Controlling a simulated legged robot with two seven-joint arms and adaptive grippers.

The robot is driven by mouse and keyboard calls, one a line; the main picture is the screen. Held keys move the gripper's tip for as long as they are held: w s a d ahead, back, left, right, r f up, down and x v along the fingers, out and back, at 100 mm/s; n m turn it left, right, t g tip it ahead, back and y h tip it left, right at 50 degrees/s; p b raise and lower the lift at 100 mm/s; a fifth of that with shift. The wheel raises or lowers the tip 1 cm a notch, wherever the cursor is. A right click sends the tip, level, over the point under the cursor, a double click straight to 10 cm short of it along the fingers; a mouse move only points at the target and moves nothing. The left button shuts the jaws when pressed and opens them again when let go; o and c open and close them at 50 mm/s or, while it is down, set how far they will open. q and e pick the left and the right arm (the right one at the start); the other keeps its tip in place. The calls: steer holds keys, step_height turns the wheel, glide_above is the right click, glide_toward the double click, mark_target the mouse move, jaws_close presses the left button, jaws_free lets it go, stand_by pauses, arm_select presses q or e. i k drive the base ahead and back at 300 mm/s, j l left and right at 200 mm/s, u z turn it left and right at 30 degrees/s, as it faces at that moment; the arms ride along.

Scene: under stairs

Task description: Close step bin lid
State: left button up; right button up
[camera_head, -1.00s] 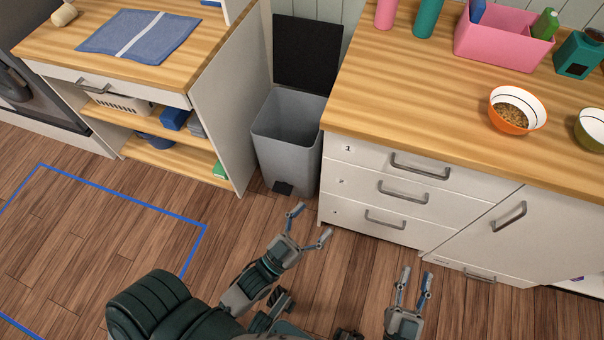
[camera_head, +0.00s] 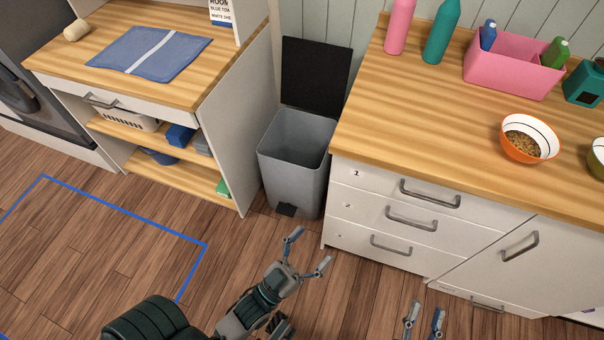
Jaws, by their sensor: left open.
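The grey step bin (camera_head: 291,170) stands in the gap between the shelf unit and the drawer cabinet. Its black lid (camera_head: 315,75) is raised upright at the back, and the bin's mouth is open and looks empty. A dark pedal (camera_head: 287,210) shows at its front foot. My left gripper (camera_head: 308,254) is open and empty above the floor, in front of the bin and apart from it. My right gripper (camera_head: 424,316) is at the bottom edge, in front of the drawers, with its two fingers apart and nothing between them.
The drawer cabinet (camera_head: 383,214) flanks the bin on the right. Its wooden top holds a pink box (camera_head: 505,76), bottles and an orange bowl (camera_head: 528,140). The shelf unit's side panel (camera_head: 235,118) flanks the bin on the left. A blue outline (camera_head: 125,219) marks open floor at left.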

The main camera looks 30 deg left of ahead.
mark_target(315, 74)
steer(key=u, duration=0.55)
steer(key=i+j+u, duration=0.2)
steer(key=u, duration=0.2)
steer(key=i+j+u, duration=0.1)
steer(key=i+u, duration=0.55)
steer(key=u, duration=0.2)
steer(key=i, duration=0.25)
